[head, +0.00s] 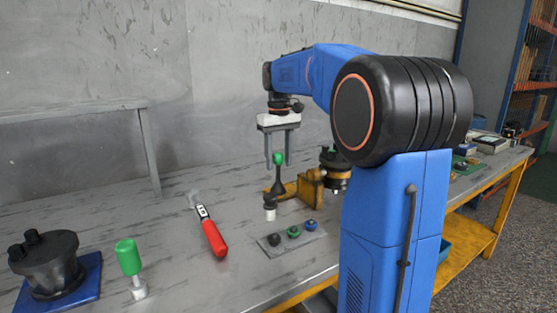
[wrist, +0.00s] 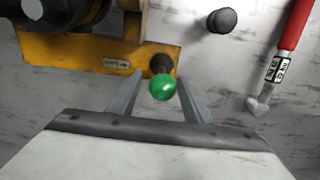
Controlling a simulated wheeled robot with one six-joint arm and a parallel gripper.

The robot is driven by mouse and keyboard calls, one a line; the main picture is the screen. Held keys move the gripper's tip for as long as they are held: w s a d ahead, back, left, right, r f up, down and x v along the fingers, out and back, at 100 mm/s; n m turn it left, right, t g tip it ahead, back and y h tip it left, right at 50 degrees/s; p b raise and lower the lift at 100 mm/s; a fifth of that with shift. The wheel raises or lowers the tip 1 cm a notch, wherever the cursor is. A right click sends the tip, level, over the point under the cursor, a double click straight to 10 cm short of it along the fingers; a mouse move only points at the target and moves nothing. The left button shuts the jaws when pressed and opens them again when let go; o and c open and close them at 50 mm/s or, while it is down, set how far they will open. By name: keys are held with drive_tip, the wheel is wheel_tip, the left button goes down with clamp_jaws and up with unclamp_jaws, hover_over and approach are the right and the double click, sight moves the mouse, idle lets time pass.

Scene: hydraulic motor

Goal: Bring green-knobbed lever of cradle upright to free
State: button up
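The yellow cradle (head: 308,190) stands on the bench and holds a dark motor (head: 332,162); in the wrist view its yellow plate (wrist: 75,60) carries a small arrow label. The lever's green knob (head: 278,158) tops a dark shaft (head: 278,183) that looks about upright in the head view. My gripper (head: 278,163) points down, with one finger on each side of the knob. In the wrist view the green knob (wrist: 162,88) lies between the spread fingers of my gripper (wrist: 161,80), with gaps visible.
A small black-capped piece (head: 270,206) stands just in front of the lever. A plate (head: 318,243) with black, green and blue knobs lies nearer. A red-handled tool (head: 213,236), a green-handled piece (head: 129,260) and a black part on a blue base (head: 88,285) are left.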

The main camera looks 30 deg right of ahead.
drive_tip(key=shift+a+r, duration=0.1)
drive_tip(key=shift+r, duration=2.9)
